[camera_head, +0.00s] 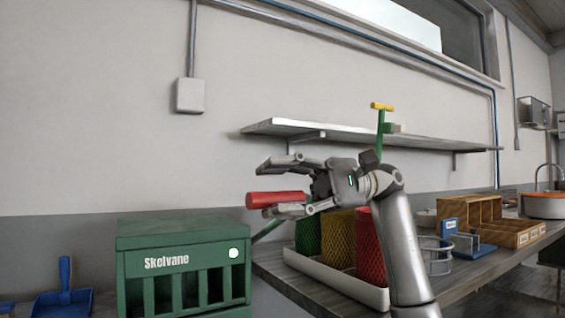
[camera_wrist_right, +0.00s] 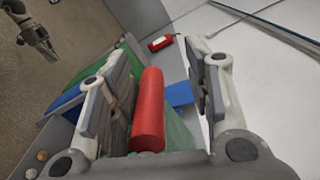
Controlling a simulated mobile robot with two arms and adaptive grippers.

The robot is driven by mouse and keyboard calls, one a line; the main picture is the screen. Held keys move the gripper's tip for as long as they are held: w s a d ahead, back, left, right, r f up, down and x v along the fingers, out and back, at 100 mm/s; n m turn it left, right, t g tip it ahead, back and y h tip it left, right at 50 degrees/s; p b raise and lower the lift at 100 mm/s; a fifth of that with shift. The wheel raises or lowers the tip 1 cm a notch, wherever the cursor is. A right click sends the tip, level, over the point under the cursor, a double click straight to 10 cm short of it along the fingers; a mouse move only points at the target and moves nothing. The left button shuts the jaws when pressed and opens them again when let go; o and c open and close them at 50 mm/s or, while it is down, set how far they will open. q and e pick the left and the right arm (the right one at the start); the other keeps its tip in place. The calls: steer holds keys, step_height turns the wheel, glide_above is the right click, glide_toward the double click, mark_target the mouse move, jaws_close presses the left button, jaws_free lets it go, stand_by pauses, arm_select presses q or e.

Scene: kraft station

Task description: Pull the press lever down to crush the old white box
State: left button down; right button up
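The green press (camera_head: 185,262), marked Skelvane, stands at the lower middle of the head view. My right gripper (camera_head: 268,187) is open around the grip, one finger above and one below. In the right wrist view the red grip (camera_wrist_right: 149,110) lies between the spread fingers, nearer the left one, with a clear gap to the right one. My left gripper (camera_wrist_right: 46,48) shows small at the upper left there; its opening is unclear. I cannot see the white box.
Red, yellow and green mesh bins (camera_head: 338,240) stand in a white tray beside the press, below my right arm. A wooden organiser (camera_head: 500,232) is farther right. A blue dustpan (camera_head: 62,300) lies left. A wall shelf (camera_head: 350,134) runs behind the gripper.

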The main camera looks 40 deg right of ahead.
step_height(320, 180, up, 4)
steer(key=shift+s+f, duration=0.1)
steer(key=shift+s, duration=0.05)
stand_by(0.4)
